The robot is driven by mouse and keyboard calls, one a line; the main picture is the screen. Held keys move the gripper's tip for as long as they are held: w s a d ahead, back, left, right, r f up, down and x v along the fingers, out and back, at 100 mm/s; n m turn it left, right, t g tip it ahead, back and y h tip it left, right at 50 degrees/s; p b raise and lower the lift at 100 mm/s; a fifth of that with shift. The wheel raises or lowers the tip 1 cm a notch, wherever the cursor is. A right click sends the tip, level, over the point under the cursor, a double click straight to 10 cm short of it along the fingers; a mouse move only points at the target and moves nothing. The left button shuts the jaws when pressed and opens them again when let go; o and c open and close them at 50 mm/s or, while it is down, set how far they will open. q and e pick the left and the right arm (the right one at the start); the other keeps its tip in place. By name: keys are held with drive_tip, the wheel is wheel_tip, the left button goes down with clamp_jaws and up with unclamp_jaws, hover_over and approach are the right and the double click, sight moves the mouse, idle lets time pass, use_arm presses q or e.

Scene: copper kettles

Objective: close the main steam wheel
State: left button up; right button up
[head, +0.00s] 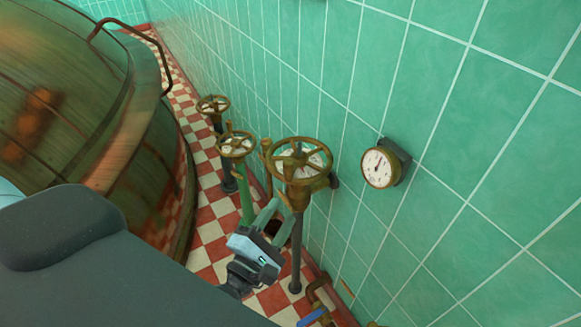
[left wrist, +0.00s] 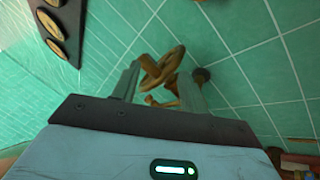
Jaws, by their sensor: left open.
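Three brass handwheels stand on posts along the tiled wall in the head view. The nearest and largest wheel (head: 318,151) has spokes and a pale disc under it, on a dark post. A smaller wheel (head: 236,144) is left of it, and the farthest wheel (head: 213,104) is behind. No readable label shows which is the main steam wheel. My left gripper (head: 279,214) is open, low beside the largest wheel's post in the picture. In the left wrist view, a brass wheel (left wrist: 160,66) appears between the spread fingers, seemingly beyond them; contact cannot be told.
A round white gauge (head: 379,167) sticks out from the green tiled wall (head: 470,150) to the right. A large copper kettle (head: 60,110) fills the left. Brass pipework and a blue handle (head: 312,317) lie low at the bottom. A dark gauge panel (left wrist: 70,20) shows in the wrist view.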

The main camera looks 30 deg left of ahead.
sight(287, 171)
use_arm(q)
drive_tip(key=w+a+r+n+g+y+b, duration=0.1)
drive_tip(key=w+n, duration=0.4)
drive_tip(key=n, duration=0.8)
drive_tip(key=a+g+y, duration=0.1)
drive_tip(key=a+y, duration=0.1)
drive_tip(key=shift+w+r+n+y, duration=0.15)
drive_tip(key=shift+w+n+y, duration=0.05)
drive_tip(key=shift+n+y, duration=0.2)
drive_tip(key=shift+w+a, duration=0.1)
drive_tip(key=shift+a, duration=0.05)
drive_tip(key=shift+w+a+p, duration=0.1)
drive_tip(key=shift+w+a, duration=0.15)
drive_tip(key=shift+w, duration=1)
drive_tip(key=shift+w+a+p, duration=0.1)
drive_tip(key=shift+w+a, duration=0.1)
drive_tip(key=shift+w, duration=1.05)
drive_tip(key=shift+w+a+p, duration=0.1)
drive_tip(key=shift+w+a, duration=0.15)
drive_tip(key=shift+w, duration=1)
drive_tip(key=shift+c, duration=0.4)
clamp_jaws()
